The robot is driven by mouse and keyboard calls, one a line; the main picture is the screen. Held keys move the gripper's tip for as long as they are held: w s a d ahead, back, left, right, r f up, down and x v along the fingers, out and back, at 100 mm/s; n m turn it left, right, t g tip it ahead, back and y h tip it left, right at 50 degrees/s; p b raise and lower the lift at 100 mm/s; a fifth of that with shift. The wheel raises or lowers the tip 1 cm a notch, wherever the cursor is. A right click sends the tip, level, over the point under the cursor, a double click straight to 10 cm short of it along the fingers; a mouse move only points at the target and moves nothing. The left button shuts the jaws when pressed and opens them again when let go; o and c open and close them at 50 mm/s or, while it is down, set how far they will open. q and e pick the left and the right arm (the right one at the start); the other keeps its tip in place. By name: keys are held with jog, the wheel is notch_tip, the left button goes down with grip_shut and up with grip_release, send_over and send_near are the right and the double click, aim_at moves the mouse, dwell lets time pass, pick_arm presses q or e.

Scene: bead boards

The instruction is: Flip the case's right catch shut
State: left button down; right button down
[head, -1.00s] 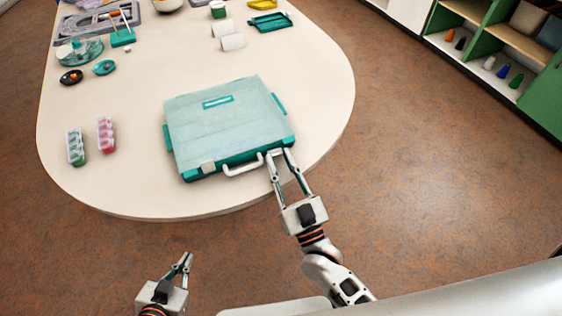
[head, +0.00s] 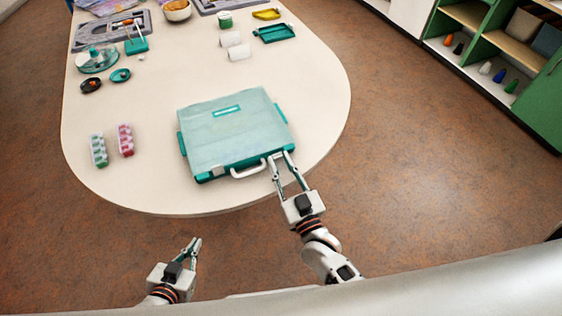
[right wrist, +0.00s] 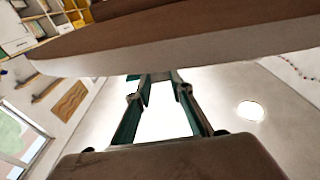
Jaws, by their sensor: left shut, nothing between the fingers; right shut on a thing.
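The teal case (head: 232,130) with a pale translucent lid lies closed on the table, near its front edge. Its white handle (head: 248,171) sticks out from the front side. My right gripper (head: 280,157) is at the front side, just right of the handle, with its fingertips against the case where the right catch is. It is shut on that catch, which the fingers largely hide, so its angle cannot be told. The right wrist view shows the fingers (right wrist: 152,78) from behind, with the catch not clear. My left gripper (head: 194,243) is shut and empty, off the table's front edge.
Green (head: 98,151) and pink (head: 125,140) bead holders stand left of the case. White rolls (head: 235,46), a teal tray (head: 276,33) and small bowls are further back. The table (head: 320,110) is clear right of the case.

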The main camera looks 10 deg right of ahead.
jog(key=c, duration=2)
grip_release()
jog(key=shift+r, duration=0.1)
jog(key=shift+c, duration=0.2)
jog(key=shift+s, duration=0.1)
jog(key=v, duration=1.1)
jog(key=shift+s, duration=0.35)
jog(key=shift+d, duration=0.1)
